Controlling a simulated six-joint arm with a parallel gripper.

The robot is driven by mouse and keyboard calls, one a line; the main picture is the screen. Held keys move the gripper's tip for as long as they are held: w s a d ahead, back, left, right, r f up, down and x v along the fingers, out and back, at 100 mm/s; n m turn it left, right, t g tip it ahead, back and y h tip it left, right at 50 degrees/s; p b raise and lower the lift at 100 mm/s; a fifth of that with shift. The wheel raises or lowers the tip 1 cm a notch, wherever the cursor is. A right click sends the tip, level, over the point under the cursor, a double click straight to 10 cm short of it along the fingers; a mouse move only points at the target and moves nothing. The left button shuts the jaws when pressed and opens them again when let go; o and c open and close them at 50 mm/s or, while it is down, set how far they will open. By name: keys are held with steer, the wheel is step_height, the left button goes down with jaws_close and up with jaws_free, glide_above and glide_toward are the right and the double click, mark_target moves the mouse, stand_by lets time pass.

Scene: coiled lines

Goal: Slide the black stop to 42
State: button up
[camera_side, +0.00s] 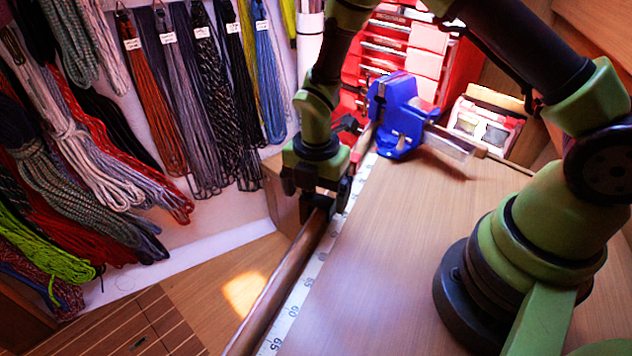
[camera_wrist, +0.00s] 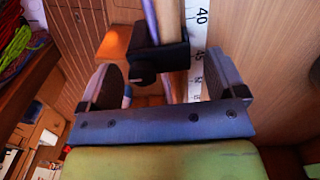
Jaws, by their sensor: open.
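The black stop (camera_wrist: 158,61) sits on a wooden rail (camera_wrist: 168,20) beside a white scale (camera_wrist: 197,30) in the wrist view. The scale reads 40 above the stop, and a mark that looks like 45 is level with it. My gripper (camera_wrist: 160,68) is open, with one finger to each side of the stop and visible gaps. In the side view my gripper (camera_side: 318,188) is low over the rail (camera_side: 282,275). The stop (camera_side: 319,202) shows there only as a dark shape, partly hidden by the fingers.
A blue vise (camera_side: 397,112) stands at the rail's far end, with red drawers (camera_side: 405,45) behind it. Coiled ropes (camera_side: 90,150) hang on the left wall. The wooden bench (camera_side: 430,215) right of the scale (camera_side: 292,311) is clear near the rail.

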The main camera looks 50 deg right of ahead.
step_height(320, 180, up, 10)
stand_by(0.4)
step_height(320, 180, up, 8)
steer(key=r+m+t, duration=0.1)
steer(key=m+t, duration=0.1)
steer(key=m, duration=0.5)
glide_above(316, 199)
steer(key=s+d, duration=0.1)
steer(key=s, duration=0.2)
steer(key=s+r+m+t+y, duration=0.1)
steer(key=s+r+m, duration=0.3)
steer(key=m, duration=0.5)
steer(key=s+d+r+m+t+y, duration=0.1)
steer(key=s+r+m+t, duration=0.3)
steer(key=s+m, duration=0.5)
steer(key=shift+s+d+r+m, duration=0.2)
steer(key=shift+d+r+m, duration=0.05)
steer(key=shift+r+m, duration=0.15)
